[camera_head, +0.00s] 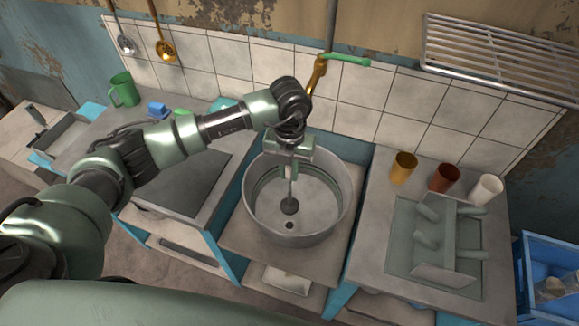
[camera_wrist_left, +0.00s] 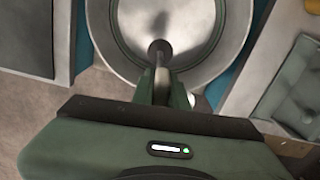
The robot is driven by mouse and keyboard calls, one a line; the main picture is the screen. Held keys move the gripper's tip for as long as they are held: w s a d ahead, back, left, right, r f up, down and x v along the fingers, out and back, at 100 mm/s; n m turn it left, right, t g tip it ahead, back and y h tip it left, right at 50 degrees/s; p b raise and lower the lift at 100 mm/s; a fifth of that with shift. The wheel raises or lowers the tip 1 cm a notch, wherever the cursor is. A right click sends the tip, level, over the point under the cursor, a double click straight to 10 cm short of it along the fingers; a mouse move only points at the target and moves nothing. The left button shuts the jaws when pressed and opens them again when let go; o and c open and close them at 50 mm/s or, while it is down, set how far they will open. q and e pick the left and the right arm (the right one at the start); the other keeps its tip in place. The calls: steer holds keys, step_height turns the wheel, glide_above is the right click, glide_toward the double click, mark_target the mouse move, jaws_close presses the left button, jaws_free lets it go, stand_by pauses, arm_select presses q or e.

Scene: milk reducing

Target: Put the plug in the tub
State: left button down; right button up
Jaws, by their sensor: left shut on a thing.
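The tub (camera_head: 333,232) is a round grey metal basin set in the counter, and its rim also shows in the left wrist view (camera_wrist_left: 104,40). A small dark drain hole (camera_head: 289,225) shows in its floor. The plug (camera_head: 290,205) is a dark round disc on a thin upright handle; its dark end shows in the left wrist view (camera_wrist_left: 160,48). My left gripper (camera_head: 291,170) is shut on the plug's handle, over the tub. In the head view the disc appears just behind the drain hole; its height above the floor is hard to tell. My right gripper is out of view.
A brass tap with a green spout (camera_head: 345,59) stands behind the tub. Yellow (camera_head: 403,168), brown (camera_head: 444,178) and white (camera_head: 486,190) cups stand on the right counter, behind a grey rack (camera_head: 448,238). A green mug (camera_head: 124,90) stands at left.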

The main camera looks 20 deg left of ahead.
arm_select(q)
steer(key=b, duration=0.4)
glide_toward(289, 204)
steer(key=f+b, duration=0.1)
steer(key=f, duration=0.1)
steer(key=f+b, duration=0.4)
steer(key=shift+w+f, duration=0.15)
steer(key=shift+w, duration=0.1)
steer(key=shift+f, duration=0.15)
stand_by(0.6)
stand_by(0.4)
steer(key=shift+f+b, duration=0.35)
steer(key=shift+b, duration=0.3)
stand_by(0.4)
steer(key=c, duration=1.3)
jaws_free()
